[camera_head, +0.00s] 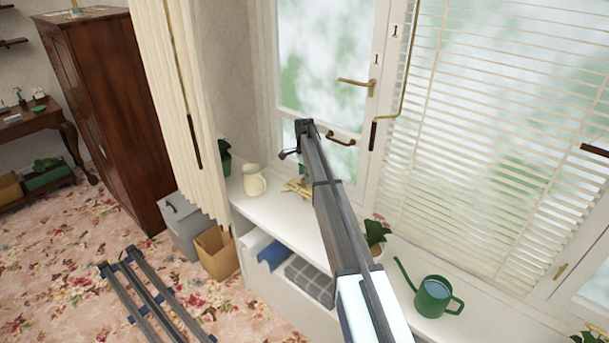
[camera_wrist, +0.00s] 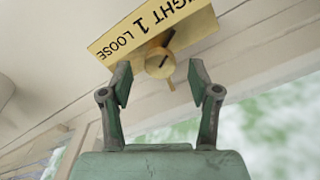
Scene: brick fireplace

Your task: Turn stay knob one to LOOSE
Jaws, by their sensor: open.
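The lettering appears turned over. A dark mark on the knob slants to the upper right, and a small brass tab sticks out below. My gripper (camera_wrist: 160,76) is open, its two fingers on either side of the knob with visible gaps. I cannot tell its depth from the knob. The knob cannot be made out in the head view.
In the head view, my arm reaches over the white sill (camera_head: 400,262) to the window. A cream jug (camera_head: 254,181), a potted plant (camera_head: 375,232) and a green watering can (camera_head: 434,297) stand there. A brass window handle (camera_head: 357,85) and blinds (camera_head: 490,130) are nearby.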

